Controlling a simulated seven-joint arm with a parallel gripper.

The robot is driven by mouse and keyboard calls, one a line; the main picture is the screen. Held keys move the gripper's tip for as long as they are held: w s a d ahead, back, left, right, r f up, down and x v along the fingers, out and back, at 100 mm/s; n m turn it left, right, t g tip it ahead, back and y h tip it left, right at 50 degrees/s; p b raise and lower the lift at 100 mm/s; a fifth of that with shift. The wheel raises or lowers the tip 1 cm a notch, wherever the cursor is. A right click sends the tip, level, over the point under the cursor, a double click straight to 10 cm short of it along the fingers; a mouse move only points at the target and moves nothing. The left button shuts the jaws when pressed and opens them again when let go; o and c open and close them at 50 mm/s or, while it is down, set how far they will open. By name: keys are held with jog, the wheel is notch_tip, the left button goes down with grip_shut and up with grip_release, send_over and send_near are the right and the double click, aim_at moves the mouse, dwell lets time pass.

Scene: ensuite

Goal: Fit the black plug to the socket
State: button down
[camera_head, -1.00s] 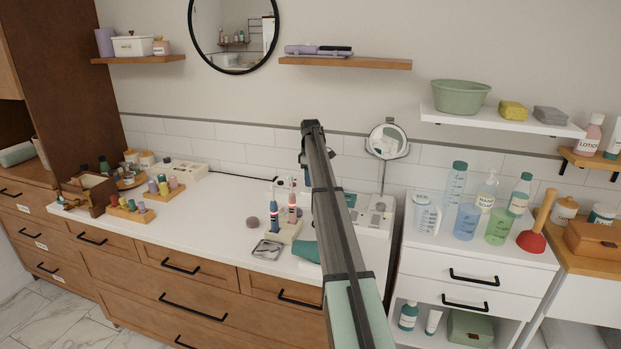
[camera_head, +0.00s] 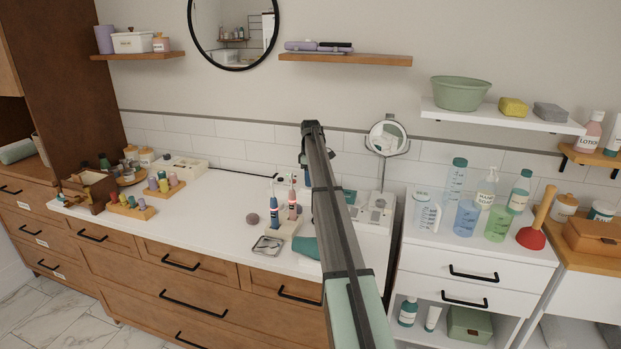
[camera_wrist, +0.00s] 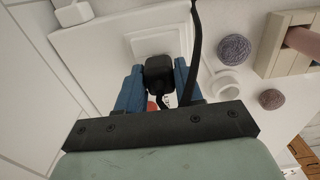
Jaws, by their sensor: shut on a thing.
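In the wrist view, my gripper (camera_wrist: 159,84) has its two blue fingers closed on the sides of the black plug (camera_wrist: 158,72). A black cord (camera_wrist: 195,45) runs up past the plug's right side. Behind the plug is a white raised plate with a square recess (camera_wrist: 150,44), which looks like the socket. The plug overlaps its lower part, and I cannot tell whether they touch. In the head view, a bit of my gripper (camera_head: 304,158) shows beside my arm, which hides the plug.
A toothbrush stand (camera_head: 283,228), a small metal tray (camera_head: 268,246) and a teal cloth (camera_head: 306,247) lie on the white counter (camera_head: 215,212) left of my arm. A round mirror (camera_head: 387,138) stands behind right. In the wrist view, two round balls (camera_wrist: 234,48) lie right of the plug.

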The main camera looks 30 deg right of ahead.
jog(key=shift+f, duration=0.25)
jog(key=c, duration=0.6)
grip_release()
jog(key=shift+c, duration=0.2)
jog(key=shift+r, duration=0.1)
